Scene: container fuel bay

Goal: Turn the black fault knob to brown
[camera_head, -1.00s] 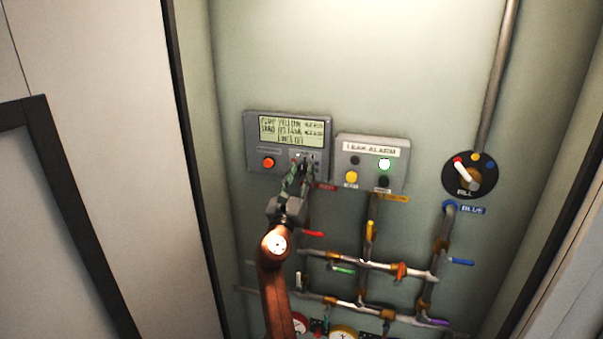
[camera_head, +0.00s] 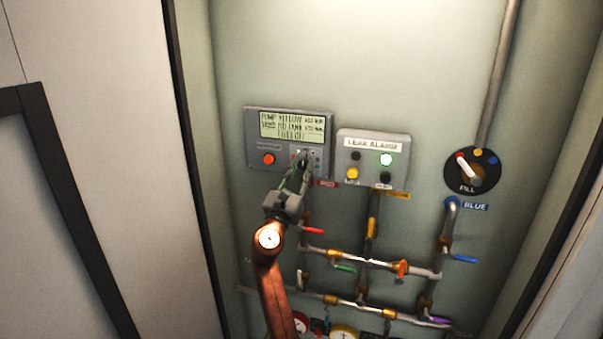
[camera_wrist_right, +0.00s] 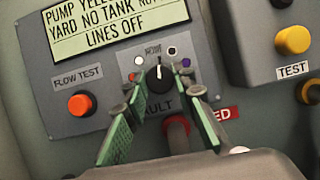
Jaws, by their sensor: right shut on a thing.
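The black fault knob (camera_wrist_right: 159,78) sits on the grey panel under the screen, with its white pointer mark pointing about straight up in the right wrist view. Small coloured dots ring it, among them white and blue ones; I cannot make out a brown one for certain. My right gripper (camera_wrist_right: 160,88) is shut on the knob, with one green-padded finger on each side. In the head view the right gripper (camera_head: 303,165) reaches up to the panel and hides most of the knob. My left gripper is not in view.
An orange flow test button (camera_wrist_right: 81,103) is left of the knob. The leak alarm box (camera_head: 372,146) stands just right, with a yellow test button (camera_wrist_right: 293,40). The fill dial (camera_head: 472,172) is farther right. Pipes and valves (camera_head: 368,263) run below.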

